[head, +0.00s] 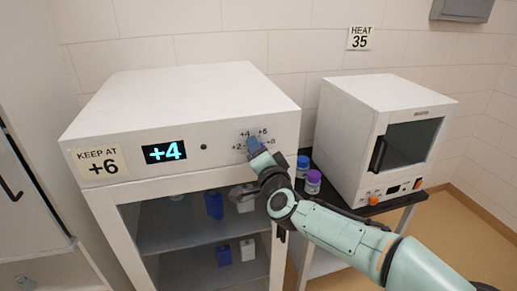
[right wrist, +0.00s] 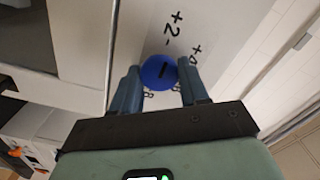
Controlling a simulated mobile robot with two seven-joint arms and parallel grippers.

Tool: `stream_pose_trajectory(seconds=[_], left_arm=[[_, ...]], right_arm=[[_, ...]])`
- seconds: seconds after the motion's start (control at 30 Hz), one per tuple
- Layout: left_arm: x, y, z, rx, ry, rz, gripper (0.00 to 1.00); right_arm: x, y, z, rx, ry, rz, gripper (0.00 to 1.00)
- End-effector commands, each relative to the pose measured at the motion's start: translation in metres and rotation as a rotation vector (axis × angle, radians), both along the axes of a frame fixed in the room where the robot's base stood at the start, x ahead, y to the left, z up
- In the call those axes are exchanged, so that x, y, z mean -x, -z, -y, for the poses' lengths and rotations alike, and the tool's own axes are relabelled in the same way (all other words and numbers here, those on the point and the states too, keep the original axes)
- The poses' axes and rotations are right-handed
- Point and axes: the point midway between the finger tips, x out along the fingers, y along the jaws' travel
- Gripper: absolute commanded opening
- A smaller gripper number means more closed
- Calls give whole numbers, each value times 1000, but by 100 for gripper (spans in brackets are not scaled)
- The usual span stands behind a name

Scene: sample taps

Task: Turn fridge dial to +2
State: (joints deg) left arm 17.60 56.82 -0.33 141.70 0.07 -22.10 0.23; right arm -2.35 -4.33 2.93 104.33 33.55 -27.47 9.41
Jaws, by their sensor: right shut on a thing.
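The white fridge (head: 190,95) has a dial scale on the right of its front panel, with marks including +2, +4, +6 and +8. Its lit display (head: 164,153) reads +4. A sign (head: 100,163) on the panel's left says KEEP AT +6. My right gripper (head: 254,146) is at the dial and mostly covers it in the head view. In the right wrist view the round blue dial (right wrist: 158,72) with a dark pointer line sits between the fingertips, and the gripper is shut on it. My left gripper is not in view.
A white heater oven (head: 350,130) with small orange knobs stands on a dark table to the right, under a HEAT 35 sign (head: 360,38). Blue-capped and purple-capped jars (head: 313,182) stand between it and the fridge. Bottles show behind the fridge's glass door.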

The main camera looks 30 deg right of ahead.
Motion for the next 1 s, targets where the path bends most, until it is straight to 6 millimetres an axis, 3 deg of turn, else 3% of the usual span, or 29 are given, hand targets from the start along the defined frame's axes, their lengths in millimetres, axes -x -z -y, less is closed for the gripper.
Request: stream_pose_trajectory(seconds=[0.57, 0.6, 0.67, 1.0], left_arm=[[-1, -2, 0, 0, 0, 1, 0], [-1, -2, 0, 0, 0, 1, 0], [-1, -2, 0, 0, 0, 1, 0], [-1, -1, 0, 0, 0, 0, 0]], right_arm=[[0, 1, 0, 35, -1, -10, 14], [0, 1, 0, 35, -1, -10, 51], [0, 1, 0, 34, -1, -10, 67], [3, 0, -1, 32, 0, -8, 67]])
